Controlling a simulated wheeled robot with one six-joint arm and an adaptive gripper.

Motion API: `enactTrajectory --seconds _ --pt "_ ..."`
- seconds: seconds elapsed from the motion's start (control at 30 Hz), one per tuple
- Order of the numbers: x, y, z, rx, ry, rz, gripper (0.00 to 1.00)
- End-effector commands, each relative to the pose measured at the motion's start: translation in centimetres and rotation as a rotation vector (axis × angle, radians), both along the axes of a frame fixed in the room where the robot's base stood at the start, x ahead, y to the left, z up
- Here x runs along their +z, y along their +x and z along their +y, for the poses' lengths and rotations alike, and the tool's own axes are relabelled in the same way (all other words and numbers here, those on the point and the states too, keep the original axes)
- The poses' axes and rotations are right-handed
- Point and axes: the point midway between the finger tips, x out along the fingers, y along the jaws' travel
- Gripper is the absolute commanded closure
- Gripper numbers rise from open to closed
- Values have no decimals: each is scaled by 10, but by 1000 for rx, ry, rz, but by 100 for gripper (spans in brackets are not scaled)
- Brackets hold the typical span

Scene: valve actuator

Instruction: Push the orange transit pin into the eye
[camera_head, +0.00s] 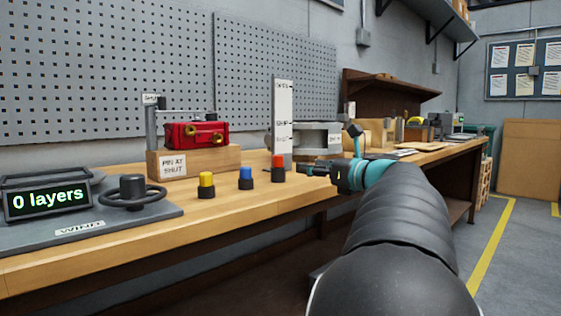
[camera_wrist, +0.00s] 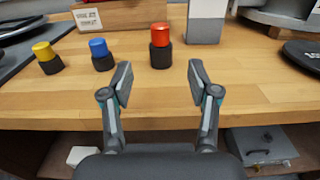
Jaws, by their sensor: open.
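An orange-red cylinder (camera_head: 278,160), which looks like the orange pin, stands upright in a black holder (camera_head: 278,175) on the bench. The cylinder also shows in the wrist view (camera_wrist: 158,36), centred beyond my fingertips. My gripper (camera_wrist: 160,78) is open and empty, its two fingers spread on either side of the line to the cylinder and apart from it. In the head view my gripper (camera_head: 306,169) is just right of the cylinder. A red actuator body (camera_head: 185,141) with brass fittings sits above a wooden block (camera_head: 225,156) labelled "PIN AT SHUT". I cannot make out the eye.
A blue (camera_head: 245,172) and a yellow (camera_head: 206,179) cylinder stand in black holders left of the orange one. A white upright post (camera_head: 283,110) is behind. A handwheel (camera_head: 133,194) and a "0 layers" display (camera_head: 48,197) are at left. The bench front is clear.

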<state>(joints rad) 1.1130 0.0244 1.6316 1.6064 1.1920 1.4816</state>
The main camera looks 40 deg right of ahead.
Motion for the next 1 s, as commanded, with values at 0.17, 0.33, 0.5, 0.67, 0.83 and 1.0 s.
enactTrajectory --seconds 0.17,0.33,0.5,0.67,0.83,1.0 --pt "-1 33 4 5 0 1 40" --pt "-1 61 6 4 -1 1 40" --pt "-1 74 7 2 -3 1 40" --pt "-1 81 7 1 -3 1 40" --pt "-1 100 8 4 -3 2 40" --pt "0 123 9 2 -3 2 40"
